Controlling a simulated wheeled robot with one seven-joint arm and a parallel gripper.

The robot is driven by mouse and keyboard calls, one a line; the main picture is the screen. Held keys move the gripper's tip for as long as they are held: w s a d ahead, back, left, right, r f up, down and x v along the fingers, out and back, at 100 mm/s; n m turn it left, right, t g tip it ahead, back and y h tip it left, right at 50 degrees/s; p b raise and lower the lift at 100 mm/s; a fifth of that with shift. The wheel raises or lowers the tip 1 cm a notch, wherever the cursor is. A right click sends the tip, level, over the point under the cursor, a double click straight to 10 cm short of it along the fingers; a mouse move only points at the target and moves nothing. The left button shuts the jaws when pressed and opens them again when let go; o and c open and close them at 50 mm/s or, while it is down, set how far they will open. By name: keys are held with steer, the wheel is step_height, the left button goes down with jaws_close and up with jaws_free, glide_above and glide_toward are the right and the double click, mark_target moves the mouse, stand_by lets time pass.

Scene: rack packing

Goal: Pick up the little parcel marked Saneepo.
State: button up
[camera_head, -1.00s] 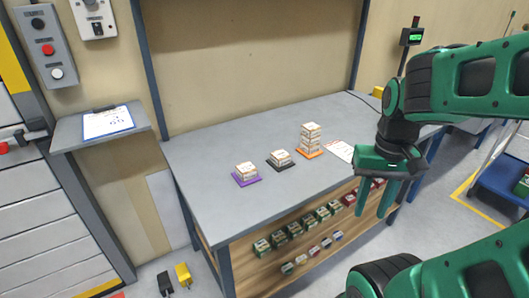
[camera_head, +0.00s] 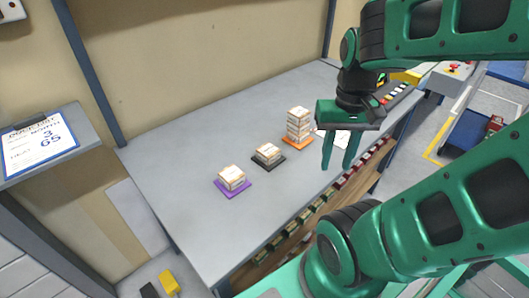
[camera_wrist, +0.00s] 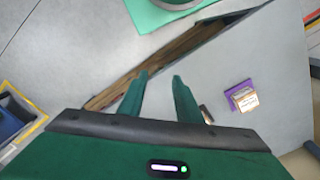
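Small white-and-brown parcels stand in three groups on the grey table: a low stack (camera_head: 231,176) on a purple mat, a low stack (camera_head: 267,153) on a dark mat and a taller stack (camera_head: 299,124) on an orange mat. Their labels are too small to read, so I cannot tell which is marked Saneepo. My gripper (camera_head: 338,166) is open and empty, fingers pointing down, in front of and to the right of the orange-mat stack. In the wrist view my open fingers (camera_wrist: 160,76) show, with a parcel (camera_wrist: 245,99) on the purple mat to their right.
More small packages (camera_head: 290,229) line a wooden shelf below the front edge of the grey table (camera_head: 180,150). A white sheet (camera_head: 333,138) lies behind my gripper. A clipboard (camera_head: 40,144) lies on a side ledge at left. The table's left part is clear.

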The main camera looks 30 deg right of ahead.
steer(key=o, duration=0.9)
steer(key=shift+w+d+r+m, duration=0.15)
steer(key=shift+r+m, duration=0.25)
steer(key=shift+r, duration=0.2)
steer(key=m+y, duration=0.1)
steer(key=m, duration=0.8)
glide_toward(268, 149)
steer(key=shift+a+f, duration=0.2)
steer(key=shift+f, duration=2.05)
steer(key=shift+a+f, duration=0.2)
steer(key=shift+f, duration=2.05)
